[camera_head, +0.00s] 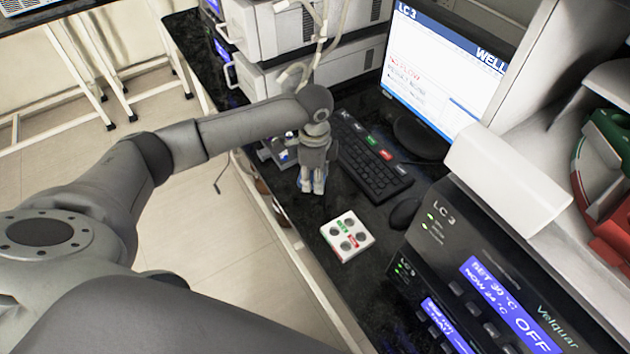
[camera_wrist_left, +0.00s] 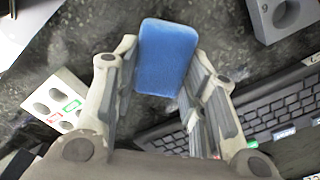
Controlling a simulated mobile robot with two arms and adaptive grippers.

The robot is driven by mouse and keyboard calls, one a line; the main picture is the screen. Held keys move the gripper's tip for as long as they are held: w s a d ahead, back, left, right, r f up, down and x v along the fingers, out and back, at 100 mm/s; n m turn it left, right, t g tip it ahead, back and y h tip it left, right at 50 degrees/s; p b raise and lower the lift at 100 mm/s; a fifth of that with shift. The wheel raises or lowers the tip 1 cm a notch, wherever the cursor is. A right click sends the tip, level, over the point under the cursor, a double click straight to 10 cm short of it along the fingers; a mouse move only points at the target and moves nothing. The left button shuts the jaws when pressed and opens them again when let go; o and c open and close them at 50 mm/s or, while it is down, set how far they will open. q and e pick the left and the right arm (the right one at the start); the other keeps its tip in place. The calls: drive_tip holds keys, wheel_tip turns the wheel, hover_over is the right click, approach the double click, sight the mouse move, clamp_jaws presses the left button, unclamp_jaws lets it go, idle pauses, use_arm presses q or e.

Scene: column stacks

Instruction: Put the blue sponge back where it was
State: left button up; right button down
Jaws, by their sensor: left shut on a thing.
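The blue sponge (camera_wrist_left: 167,57) shows in the left wrist view between the fingertips of my left gripper (camera_wrist_left: 165,85). The fingers are shut on its sides, and its far part sticks out beyond them. In the head view my left gripper (camera_head: 313,188) points down over the dark bench, left of the keyboard; only slight blue shows at its tips there, and most of the sponge is hidden. Whether the sponge touches the bench is not clear. My right gripper is not in view.
A white block with round holes (camera_head: 347,236) lies in front of the gripper. A keyboard (camera_head: 372,165), a mouse (camera_head: 404,213) and a monitor (camera_head: 440,75) are to the right. A grey holed block (camera_wrist_left: 282,18) shows in the wrist view. The bench's left edge is close.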

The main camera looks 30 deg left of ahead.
use_arm(q)
drive_tip(key=shift+f, duration=1.2)
drive_tip(key=shift+s+f, duration=0.1)
drive_tip(key=shift+f, duration=0.05)
drive_tip(key=o, duration=0.9)
wheel_tip(320, 180, up, 12)
drive_tip(key=shift+r, duration=0.2)
